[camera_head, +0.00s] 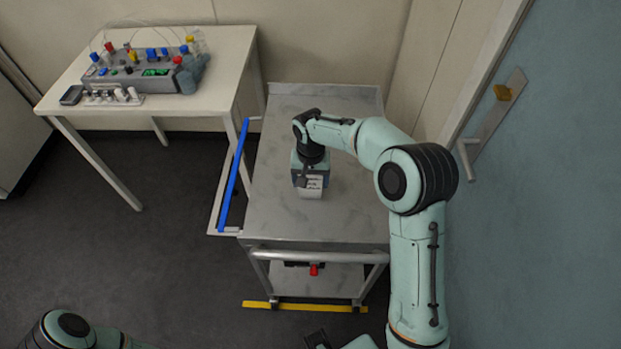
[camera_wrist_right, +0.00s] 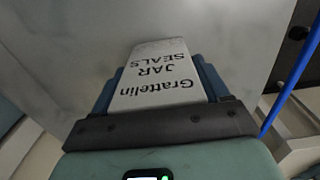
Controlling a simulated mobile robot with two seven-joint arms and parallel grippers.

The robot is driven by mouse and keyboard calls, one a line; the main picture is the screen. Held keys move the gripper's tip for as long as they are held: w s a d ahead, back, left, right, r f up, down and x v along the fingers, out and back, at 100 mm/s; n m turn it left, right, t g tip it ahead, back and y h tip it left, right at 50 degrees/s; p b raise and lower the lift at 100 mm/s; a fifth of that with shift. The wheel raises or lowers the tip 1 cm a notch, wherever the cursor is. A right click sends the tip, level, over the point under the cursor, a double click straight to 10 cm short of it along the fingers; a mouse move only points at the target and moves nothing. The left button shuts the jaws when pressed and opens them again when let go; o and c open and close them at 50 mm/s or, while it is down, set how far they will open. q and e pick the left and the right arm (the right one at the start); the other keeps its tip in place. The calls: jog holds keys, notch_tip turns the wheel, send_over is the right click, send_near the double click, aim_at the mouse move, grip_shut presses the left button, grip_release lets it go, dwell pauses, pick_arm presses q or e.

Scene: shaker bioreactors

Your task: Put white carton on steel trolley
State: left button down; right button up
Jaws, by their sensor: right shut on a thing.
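The white carton (camera_head: 311,188) is at my right gripper (camera_head: 309,175), over the top of the steel trolley (camera_head: 350,215). In the right wrist view the white carton (camera_wrist_right: 160,75) shows its printed label, "Grattelin JAR SEALS", upside down, between the blue-grey fingers. My right gripper points down and is shut on the carton. I cannot tell whether the carton's bottom touches the trolley top. My left arm shows only in part at the bottom left of the head view, and its gripper is out of view.
A white table (camera_head: 210,110) with a grey bioreactor unit (camera_head: 135,75) stands at the left. A blue-edged side flap (camera_head: 233,175) lies along the trolley's left side. A blue door (camera_head: 550,200) with a handle is close on the right. The trolley top around the carton is clear.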

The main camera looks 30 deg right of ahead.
jog(key=shift+f, duration=0.15)
jog(key=o, duration=1.1)
pick_arm(q)
jog(key=shift+f, duration=0.1)
pick_arm(e)
jog(key=shift+r, duration=0.35)
pick_arm(q)
jog(key=shift+w+r+p, duration=0.25)
jog(key=shift+r+p, duration=0.1)
jog(key=shift+r, duration=0.1)
jog(key=shift+w+r+p, duration=0.2)
jog(key=shift+r+p, duration=0.1)
jog(key=shift+r, duration=0.15)
pick_arm(e)
notch_tip(320, 180, up, 12)
jog(key=shift+f, duration=0.15)
